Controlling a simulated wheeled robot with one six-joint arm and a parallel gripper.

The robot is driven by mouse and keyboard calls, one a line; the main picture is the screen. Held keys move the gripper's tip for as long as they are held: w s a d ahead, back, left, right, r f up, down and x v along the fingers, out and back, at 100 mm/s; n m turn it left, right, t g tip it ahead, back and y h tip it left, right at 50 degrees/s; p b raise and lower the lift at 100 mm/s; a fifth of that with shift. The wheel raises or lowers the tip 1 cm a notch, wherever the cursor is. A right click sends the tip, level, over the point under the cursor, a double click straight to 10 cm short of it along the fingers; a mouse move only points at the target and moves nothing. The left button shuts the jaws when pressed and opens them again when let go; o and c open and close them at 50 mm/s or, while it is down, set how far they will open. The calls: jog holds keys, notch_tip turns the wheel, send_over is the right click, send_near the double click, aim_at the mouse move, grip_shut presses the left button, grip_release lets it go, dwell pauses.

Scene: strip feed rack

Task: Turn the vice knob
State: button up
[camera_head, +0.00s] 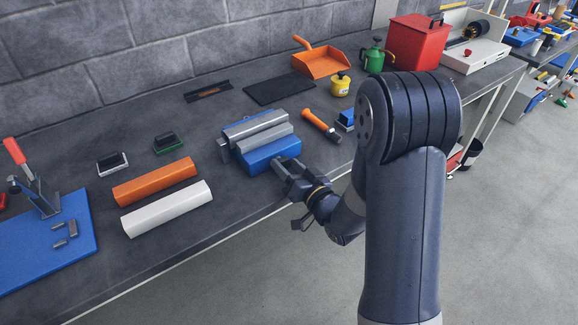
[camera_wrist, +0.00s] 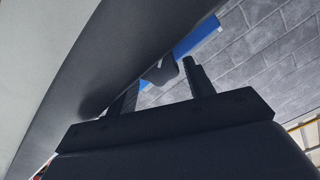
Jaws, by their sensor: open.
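The vice (camera_head: 268,152) is blue with grey jaws and sits near the bench's front edge in the head view. Its blue body also shows in the wrist view (camera_wrist: 198,38). A small dark grey piece that looks like the vice knob (camera_wrist: 162,71) shows beyond and between my fingers. My gripper (camera_head: 283,168) is at the front of the vice and hides the knob in the head view. In the wrist view my gripper (camera_wrist: 161,77) is open, with a finger on each side of the knob. I cannot tell whether either finger touches it.
The dark bench (camera_head: 235,208) passes close to my gripper. Orange (camera_head: 155,182) and white (camera_head: 168,208) bars lie left of the vice. An orange-handled tool (camera_head: 321,125) and a small blue item (camera_head: 346,120) lie to its right. Free floor is in front.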

jog(key=c, duration=0.7)
jog(key=shift+f+n+b, duration=0.15)
jog(key=shift+n+b, duration=0.25)
jog(key=shift+b, duration=0.35)
jog(key=n+b, duration=0.2)
jog(key=b, duration=0.2)
jog(key=shift+s+a+f+n, duration=0.1)
jog(key=shift+n, duration=0.3)
jog(key=n+b, duration=0.4)
jog(key=b, duration=0.1)
jog(key=shift+s+a, duration=0.1)
jog(key=shift+r+n+b, duration=0.2)
jog(key=shift+n+b, duration=0.6)
jog(key=shift+b, duration=0.25)
